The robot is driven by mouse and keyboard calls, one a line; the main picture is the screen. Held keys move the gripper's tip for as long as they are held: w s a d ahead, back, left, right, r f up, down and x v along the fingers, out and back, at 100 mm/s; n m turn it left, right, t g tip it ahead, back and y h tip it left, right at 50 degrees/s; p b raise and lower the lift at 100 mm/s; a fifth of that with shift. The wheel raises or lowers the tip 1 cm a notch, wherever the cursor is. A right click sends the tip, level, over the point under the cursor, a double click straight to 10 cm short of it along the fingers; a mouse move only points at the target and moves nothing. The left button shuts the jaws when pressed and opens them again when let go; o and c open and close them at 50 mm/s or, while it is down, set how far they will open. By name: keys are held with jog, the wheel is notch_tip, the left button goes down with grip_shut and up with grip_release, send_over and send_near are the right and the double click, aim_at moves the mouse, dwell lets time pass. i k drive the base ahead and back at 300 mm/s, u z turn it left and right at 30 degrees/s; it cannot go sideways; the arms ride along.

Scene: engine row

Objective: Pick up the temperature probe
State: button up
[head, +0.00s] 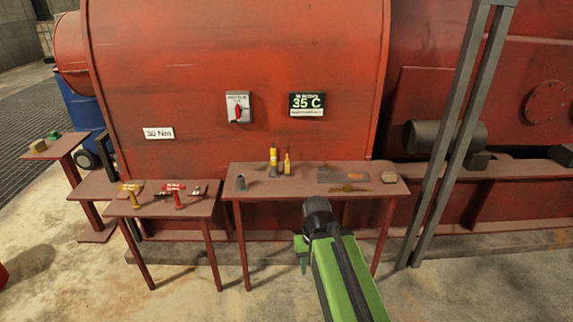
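Two upright yellow tools stand side by side on the right-hand brown table (236,172): a taller yellow one with a dark base (273,160) and a slimmer yellow one (287,164). I cannot tell for sure which of them, if either, is the temperature probe. My green arm reaches up from the bottom of the head view, in front of this table. My gripper (303,264) shows small and partly hidden beside the arm, below the table's front edge and apart from the tools. Its fingers are too small to read.
A lower table at left (150,206) holds yellow and red drill-like tools. A grey post (450,140) stands at right. A red machine (200,60) rises behind.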

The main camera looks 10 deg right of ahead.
aim_at(273, 162)
jog(key=u, duration=0.15)
jog(key=i, duration=0.95)
jog(key=z, duration=0.05)
jog(key=k, duration=1.2)
jog(key=z, duration=0.05)
jog(key=i, duration=1.6)
jog(key=u, duration=1)
jog(key=i, duration=0.7)
jog(key=u, duration=0.5)
